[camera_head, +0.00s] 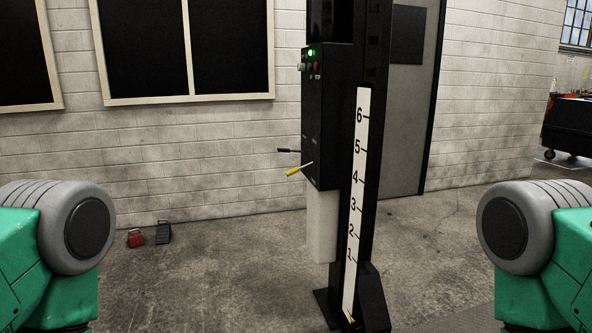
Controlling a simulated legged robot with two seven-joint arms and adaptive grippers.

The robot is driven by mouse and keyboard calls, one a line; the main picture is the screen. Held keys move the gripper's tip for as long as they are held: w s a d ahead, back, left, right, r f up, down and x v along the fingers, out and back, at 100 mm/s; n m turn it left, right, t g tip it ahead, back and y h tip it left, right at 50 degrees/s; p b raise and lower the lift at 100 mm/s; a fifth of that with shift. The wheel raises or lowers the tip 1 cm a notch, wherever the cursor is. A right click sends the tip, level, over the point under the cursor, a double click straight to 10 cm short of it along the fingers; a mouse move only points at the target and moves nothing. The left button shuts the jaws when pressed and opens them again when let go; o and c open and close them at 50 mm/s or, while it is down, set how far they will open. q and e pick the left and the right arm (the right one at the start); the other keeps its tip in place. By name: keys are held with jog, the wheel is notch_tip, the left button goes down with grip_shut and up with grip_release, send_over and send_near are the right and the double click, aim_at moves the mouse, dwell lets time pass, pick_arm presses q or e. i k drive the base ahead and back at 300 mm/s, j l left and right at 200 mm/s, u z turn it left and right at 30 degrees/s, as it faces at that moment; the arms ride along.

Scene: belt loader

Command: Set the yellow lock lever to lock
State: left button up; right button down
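The yellow lock lever (296,170) sticks out to the left from the lower part of the black control box (322,120). Its yellow end points left and slightly down, and its thin shaft meets the box. A black lever (289,151) sticks out just above it. Lock and unlock marks are too small to read. My green and grey arm parts show at the left and right edges, well apart from the lever. Neither gripper shows.
The box is on a black post with a white numbered scale (356,200) and a foot on the floor. A red object (136,238) and a black pedal-like object (163,232) lie near the brick wall. A dark cart (568,125) stands far right. The floor before the post is clear.

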aim_at(294, 171)
jog(key=i+j+u, duration=0.2)
jog(key=i+l+u, duration=0.1)
jog(key=i+u, duration=0.15)
jog(key=i, duration=0.2)
jog(key=i+l+u, duration=0.25)
jog(key=i, duration=0.2)
jog(key=i+l+u, duration=0.25)
jog(key=i, duration=0.2)
